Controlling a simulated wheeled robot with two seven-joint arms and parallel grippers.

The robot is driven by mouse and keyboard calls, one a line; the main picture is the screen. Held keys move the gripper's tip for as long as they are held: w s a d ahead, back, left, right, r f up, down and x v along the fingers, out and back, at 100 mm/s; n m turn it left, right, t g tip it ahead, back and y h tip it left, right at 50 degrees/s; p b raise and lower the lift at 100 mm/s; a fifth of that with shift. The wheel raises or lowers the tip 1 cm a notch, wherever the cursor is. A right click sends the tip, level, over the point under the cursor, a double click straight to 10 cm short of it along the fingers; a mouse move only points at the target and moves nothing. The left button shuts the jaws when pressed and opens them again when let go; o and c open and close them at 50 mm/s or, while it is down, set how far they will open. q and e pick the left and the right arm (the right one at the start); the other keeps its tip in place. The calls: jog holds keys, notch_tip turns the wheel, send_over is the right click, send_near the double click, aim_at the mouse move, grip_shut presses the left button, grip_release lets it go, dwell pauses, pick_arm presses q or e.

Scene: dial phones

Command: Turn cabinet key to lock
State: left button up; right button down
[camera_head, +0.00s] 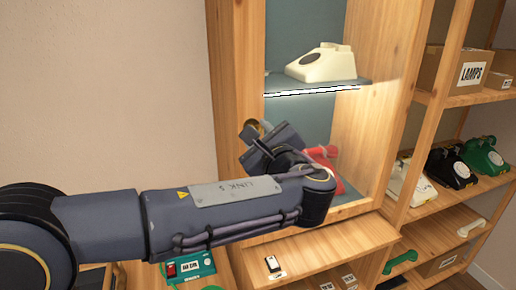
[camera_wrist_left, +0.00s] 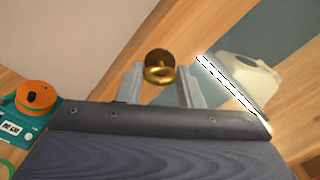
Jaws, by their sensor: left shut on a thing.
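The brass cabinet key (camera_wrist_left: 160,76) has a ring-shaped bow and sits at a round brass lock (camera_wrist_left: 158,58) on the wooden cabinet frame. The brass also shows in the head view (camera_head: 250,132), partly covered by my gripper. My left gripper (camera_head: 257,136) is at the left post of the cabinet (camera_head: 235,75). Its two fingers are shut on the key, one on each side of the bow in the left wrist view. The key's shaft is hidden, so its turn angle is hard to tell. My right gripper is not in view.
A cream phone (camera_head: 320,65) stands on the cabinet's lit shelf (camera_head: 360,82). A red phone (camera_head: 322,155) is partly behind my left arm. Open shelves (camera_head: 440,205) with several phones and a box marked LAMPS (camera_head: 466,74) stand at right. A teal device (camera_head: 188,266) sits below my arm.

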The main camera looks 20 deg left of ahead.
pick_arm(q)
jog(key=n+b, duration=0.6)
jog(key=shift+f, duration=0.3)
jog(key=shift+r+n+b, duration=0.2)
jog(key=shift+n+b, duration=1.75)
jog(key=shift+n, duration=0.45)
jog(key=o, duration=1)
jog(key=shift+r, duration=0.1)
jog(key=v, duration=0.7)
jog(key=shift+s+d, duration=0.25)
jog(key=shift+s, duration=0.1)
